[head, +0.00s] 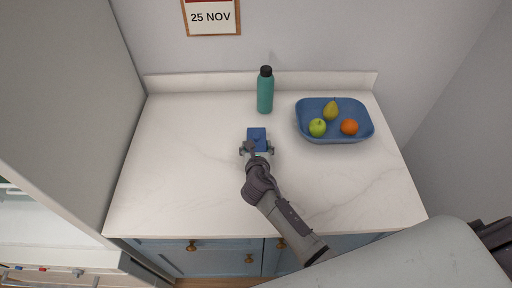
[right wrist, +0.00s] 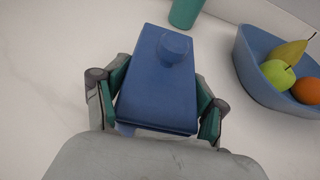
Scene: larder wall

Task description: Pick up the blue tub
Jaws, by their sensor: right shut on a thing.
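The blue tub (head: 257,133) is on the white counter, in the middle of the head view. In the right wrist view the blue tub (right wrist: 158,82) is a box shape with a round knob on its top face. My right gripper (head: 257,149) reaches it from the front. In the right wrist view my right gripper (right wrist: 160,100) has its green-padded fingers on both sides of the tub, shut on it. I cannot tell whether the tub touches the counter. My left gripper is not in view.
A teal bottle (head: 265,92) with a black cap stands behind the tub. A blue bowl (head: 335,135) with a green apple, a pear and an orange stands to the right. The counter (head: 180,160) is clear on the left, beside a tall grey panel (head: 75,90).

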